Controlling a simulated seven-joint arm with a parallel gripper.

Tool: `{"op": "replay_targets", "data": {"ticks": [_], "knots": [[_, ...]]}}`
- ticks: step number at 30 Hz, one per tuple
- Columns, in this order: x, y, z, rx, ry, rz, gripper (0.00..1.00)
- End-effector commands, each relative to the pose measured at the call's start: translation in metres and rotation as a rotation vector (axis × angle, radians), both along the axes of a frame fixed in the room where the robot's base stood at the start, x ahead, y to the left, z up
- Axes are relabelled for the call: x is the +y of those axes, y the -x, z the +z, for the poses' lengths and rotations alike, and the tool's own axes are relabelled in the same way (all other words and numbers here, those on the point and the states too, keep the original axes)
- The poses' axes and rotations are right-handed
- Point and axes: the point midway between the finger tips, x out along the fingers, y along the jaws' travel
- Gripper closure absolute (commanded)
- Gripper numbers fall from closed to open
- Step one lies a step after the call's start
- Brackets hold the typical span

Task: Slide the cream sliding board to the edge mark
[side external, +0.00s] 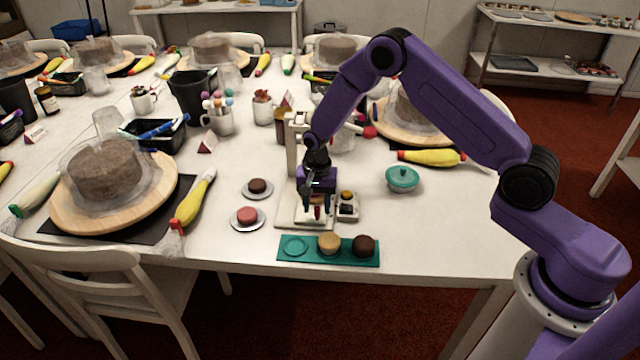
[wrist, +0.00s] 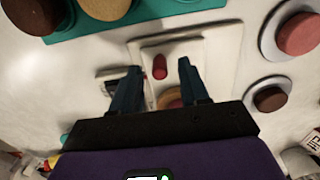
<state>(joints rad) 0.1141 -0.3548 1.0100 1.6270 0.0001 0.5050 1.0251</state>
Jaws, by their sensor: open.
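The cream sliding board (wrist: 178,50) shows in the wrist view as a pale plate with a small upright red knob (wrist: 159,66). It appears to sit on the cream base (side external: 288,219) of an upright stand in the side view. My gripper (wrist: 156,90) is open and points down over the board, with its fingers to the left and right of the knob in the wrist view. My gripper (side external: 317,208) hides much of the board in the side view. A tan round piece partly shows between the fingers. I cannot make out the edge mark.
A teal tray (side external: 295,262) with two domed pieces lies at the near table edge. Two small plates with a pink (side external: 247,215) and a brown disc (side external: 257,186) are left of the stand. A small box (side external: 347,212) stands close right, and a teal lidded dish (side external: 402,180) farther right.

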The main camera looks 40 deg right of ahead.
Motion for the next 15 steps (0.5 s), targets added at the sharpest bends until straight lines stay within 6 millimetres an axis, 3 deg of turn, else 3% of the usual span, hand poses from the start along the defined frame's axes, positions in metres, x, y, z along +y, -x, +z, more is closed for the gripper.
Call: {"op": "replay_targets", "data": {"ticks": [1, 2, 5, 6, 15], "knots": [[-0.0001, 0.0004, -0.0061, 0.001, 0.0, 0.0, 0.55], [0.0001, -0.0001, -0.0055, -0.001, -0.001, 0.0, 0.62], [0.0, -0.0003, -0.0044, -0.001, 0.0, 0.0, 0.94], [0.0, -0.0003, -0.0043, -0.001, 0.0, 0.0, 1.0], [-0.0002, -0.0008, -0.0039, -0.001, 0.0, -0.001, 1.0]]}}
